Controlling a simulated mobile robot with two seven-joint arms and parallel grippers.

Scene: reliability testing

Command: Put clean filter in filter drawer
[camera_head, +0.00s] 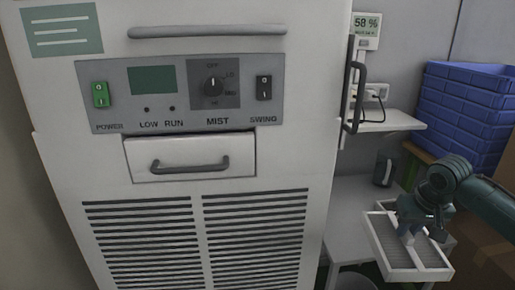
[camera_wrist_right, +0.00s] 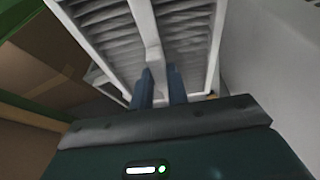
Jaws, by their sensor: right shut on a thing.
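A white-framed filter (camera_head: 408,274) with grey pleats is at the lower right of the head view. It also fills the upper part of the right wrist view (camera_wrist_right: 187,30), where its white centre bar shows between the fingers. My right gripper (camera_head: 411,234) is shut on this bar (camera_wrist_right: 151,38) and holds the filter tilted, to the right of the machine. The filter drawer (camera_head: 190,170), with a dark handle, is in the machine's front below the control panel. It looks closed, so its inside is hidden. My left gripper is not in view.
The tall white machine (camera_head: 308,165) fills the left and middle. A low white table (camera_head: 345,215) stands right of it, near the filter. A wall shelf (camera_head: 395,121), a dark jug (camera_head: 382,172) and stacked blue crates (camera_head: 465,110) are behind. Space before the drawer looks clear.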

